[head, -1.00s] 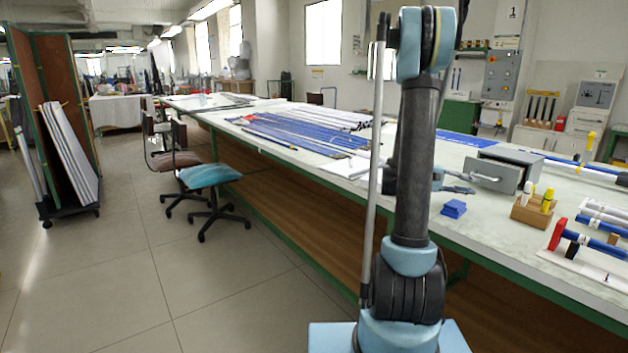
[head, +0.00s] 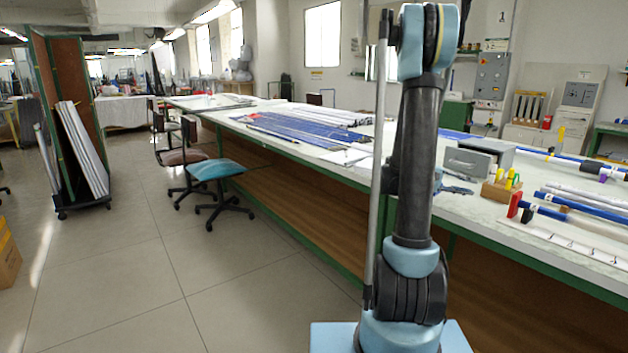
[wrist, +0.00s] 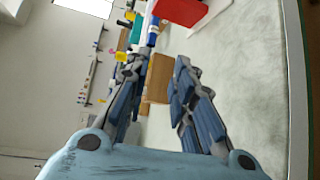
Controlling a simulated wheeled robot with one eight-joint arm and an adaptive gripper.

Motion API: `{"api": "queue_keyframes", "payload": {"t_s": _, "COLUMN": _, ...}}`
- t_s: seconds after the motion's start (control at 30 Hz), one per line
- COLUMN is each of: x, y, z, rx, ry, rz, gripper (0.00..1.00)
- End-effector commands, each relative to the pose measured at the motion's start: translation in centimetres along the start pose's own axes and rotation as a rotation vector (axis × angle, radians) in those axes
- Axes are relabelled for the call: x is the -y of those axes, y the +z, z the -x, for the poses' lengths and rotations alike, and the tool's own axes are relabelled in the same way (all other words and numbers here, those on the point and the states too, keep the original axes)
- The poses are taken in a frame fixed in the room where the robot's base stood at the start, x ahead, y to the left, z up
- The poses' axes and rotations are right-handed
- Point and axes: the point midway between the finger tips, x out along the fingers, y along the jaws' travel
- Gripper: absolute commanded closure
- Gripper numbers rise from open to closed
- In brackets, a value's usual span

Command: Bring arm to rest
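My arm stands folded upright in the middle of the head view, its dark link rising from the light-blue base. My gripper (wrist: 159,72) shows in the wrist view with its two jointed blue-grey fingers apart and nothing held between them. In the head view a part of it shows at the right of my arm (head: 456,187), over the workbench; the rest is hidden behind the arm. The workbench (head: 478,211) has a pale top and a green frame. Whether the fingers touch anything on it cannot be told.
A teal chair (head: 217,169) and a panel cart (head: 85,165) stand at left. A cardboard box (head: 8,258) is at the left edge. The floor between is clear.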

Motion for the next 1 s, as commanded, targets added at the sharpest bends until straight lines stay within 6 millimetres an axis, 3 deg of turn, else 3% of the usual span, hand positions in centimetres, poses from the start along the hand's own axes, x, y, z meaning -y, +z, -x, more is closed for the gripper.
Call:
{"api": "queue_keyframes", "payload": {"t_s": 0.47, "x": 0.9, "y": 2.6, "z": 1.6, "rx": -0.060, "ry": -0.162, "rz": -0.016, "gripper": 0.77}}
{"api": "queue_keyframes", "payload": {"t_s": 1.0, "x": 5.5, "y": 9.5, "z": 7.9, "rx": -0.199, "ry": -0.545, "rz": -0.049, "gripper": 0.77}}
